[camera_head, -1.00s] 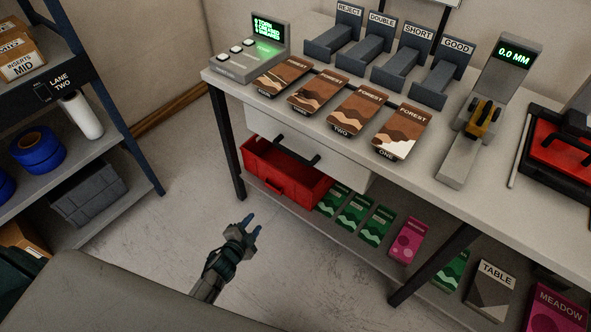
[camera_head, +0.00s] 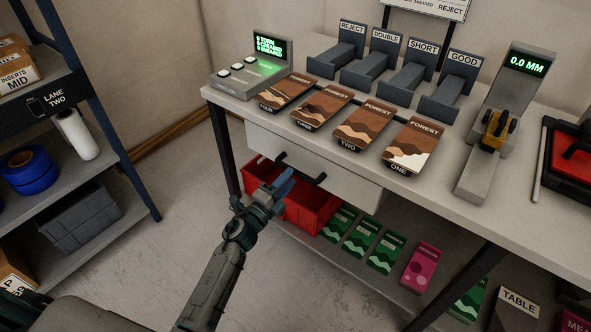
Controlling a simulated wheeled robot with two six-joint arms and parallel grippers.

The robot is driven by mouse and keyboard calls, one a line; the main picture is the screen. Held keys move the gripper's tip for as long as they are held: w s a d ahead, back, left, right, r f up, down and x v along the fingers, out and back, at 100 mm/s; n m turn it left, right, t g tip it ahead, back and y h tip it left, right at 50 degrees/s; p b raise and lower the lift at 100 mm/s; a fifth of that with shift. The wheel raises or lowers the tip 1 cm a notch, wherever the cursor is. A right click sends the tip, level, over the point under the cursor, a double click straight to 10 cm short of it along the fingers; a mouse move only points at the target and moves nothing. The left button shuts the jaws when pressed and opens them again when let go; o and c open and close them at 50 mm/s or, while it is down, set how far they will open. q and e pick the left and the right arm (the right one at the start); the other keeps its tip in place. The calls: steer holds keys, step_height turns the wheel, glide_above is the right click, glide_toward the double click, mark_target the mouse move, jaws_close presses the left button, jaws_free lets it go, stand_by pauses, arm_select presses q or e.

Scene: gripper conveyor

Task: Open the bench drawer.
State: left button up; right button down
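The bench drawer (camera_head: 340,184) is a pale grey front under the bench top, and it looks shut. Its dark bar handle (camera_head: 300,168) runs across the front. My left gripper (camera_head: 285,181) has blue fingers and reaches up from below, its tips just below and left of the handle. The fingers overlap in this view, so their gap is unclear, and I cannot tell whether they touch the handle. Nothing shows held in them. My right gripper is out of view.
A red crate (camera_head: 308,207) sits on the lower shelf below the drawer, partly behind my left gripper. Green and pink packs stand beside it. Forest cards (camera_head: 365,125) and a console (camera_head: 245,82) are on the bench top. Floor (camera_head: 165,235) is clear on the left.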

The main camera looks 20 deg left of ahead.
arm_select(q)
steer(key=shift+x, duration=2.05)
jaws_close()
